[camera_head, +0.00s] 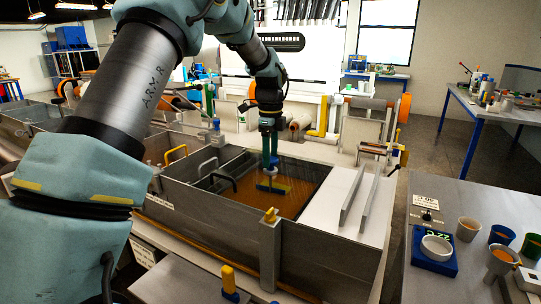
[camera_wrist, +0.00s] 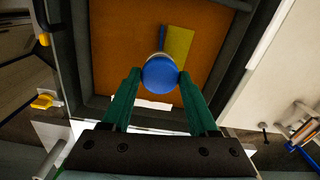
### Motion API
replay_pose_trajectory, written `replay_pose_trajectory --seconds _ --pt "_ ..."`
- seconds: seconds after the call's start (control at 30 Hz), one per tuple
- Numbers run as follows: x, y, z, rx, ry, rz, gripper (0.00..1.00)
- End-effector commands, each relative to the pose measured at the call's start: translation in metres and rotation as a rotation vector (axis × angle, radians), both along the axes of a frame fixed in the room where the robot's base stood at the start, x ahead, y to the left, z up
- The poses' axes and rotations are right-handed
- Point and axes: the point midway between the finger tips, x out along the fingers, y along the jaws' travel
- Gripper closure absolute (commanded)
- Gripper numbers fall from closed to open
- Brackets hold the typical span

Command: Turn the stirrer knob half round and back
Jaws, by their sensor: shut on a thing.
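The stirrer knob is a round blue cap; it shows in the wrist view (camera_wrist: 160,73) between my green fingertips, and small in the head view (camera_head: 273,161). My gripper (camera_head: 268,157) points down over the resin bath and is shut on the knob; its fingers also show in the wrist view (camera_wrist: 160,79), one on each side. A pale stem runs below the knob. Under it a yellow and blue paddle (camera_head: 280,188) lies at the amber resin (camera_head: 241,193); its yellow part (camera_wrist: 179,46) is beyond the knob in the wrist view.
The grey tank wall (camera_head: 215,237) surrounds the bath. A white cover (camera_head: 335,205) with two upright bars lies on its right. The right bench holds a blue scale (camera_head: 431,261) and several cups.

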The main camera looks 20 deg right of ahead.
Motion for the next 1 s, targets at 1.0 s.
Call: replay_pose_trajectory --seconds 1.0 --pt "-0.0001 -0.0003 0.0002 0.000 0.002 0.336 0.96"
